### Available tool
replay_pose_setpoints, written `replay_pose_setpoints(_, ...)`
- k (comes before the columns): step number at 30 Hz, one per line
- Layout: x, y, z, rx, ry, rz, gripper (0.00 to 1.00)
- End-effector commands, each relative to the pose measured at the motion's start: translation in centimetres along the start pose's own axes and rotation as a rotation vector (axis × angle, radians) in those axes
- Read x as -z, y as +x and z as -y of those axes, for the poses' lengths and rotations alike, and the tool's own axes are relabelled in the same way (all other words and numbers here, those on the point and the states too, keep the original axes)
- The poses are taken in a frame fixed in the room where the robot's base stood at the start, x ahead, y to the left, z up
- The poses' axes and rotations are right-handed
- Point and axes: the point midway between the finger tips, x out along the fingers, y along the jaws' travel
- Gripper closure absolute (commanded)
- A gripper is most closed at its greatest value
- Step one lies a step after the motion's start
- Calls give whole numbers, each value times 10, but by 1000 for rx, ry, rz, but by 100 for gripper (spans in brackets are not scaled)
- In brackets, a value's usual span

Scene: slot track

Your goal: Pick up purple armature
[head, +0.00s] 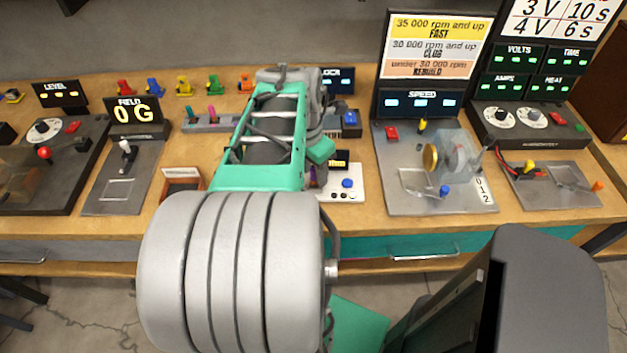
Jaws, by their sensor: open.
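A small purple piece (320,176) shows at the right edge of my arm, by a white device; most of it is hidden, and I cannot tell whether it is the purple armature. A grey rack (225,125) behind my arm on the left holds a teal piece (187,116) and a pink-magenta piece (211,112); its right part is covered by my arm. My arm reaches over the middle of the bench. My gripper is hidden behind the arm's own links, so its fingers do not show.
The white device (349,194) has a blue button and a small display. A grey station with a clear guard (455,150) stands to the right. A lever station (124,175) and a small brown tray (182,187) stand to the left. Small coloured cars (184,86) line the back.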

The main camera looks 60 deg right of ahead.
Motion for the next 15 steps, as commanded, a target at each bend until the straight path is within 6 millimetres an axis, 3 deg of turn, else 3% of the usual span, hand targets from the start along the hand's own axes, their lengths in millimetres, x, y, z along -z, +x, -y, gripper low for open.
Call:
replay_pose_setpoints(4,0,0,0,0,0,0,60)
replay_pose_setpoints(15,0,-1,0,0,0,0,90)
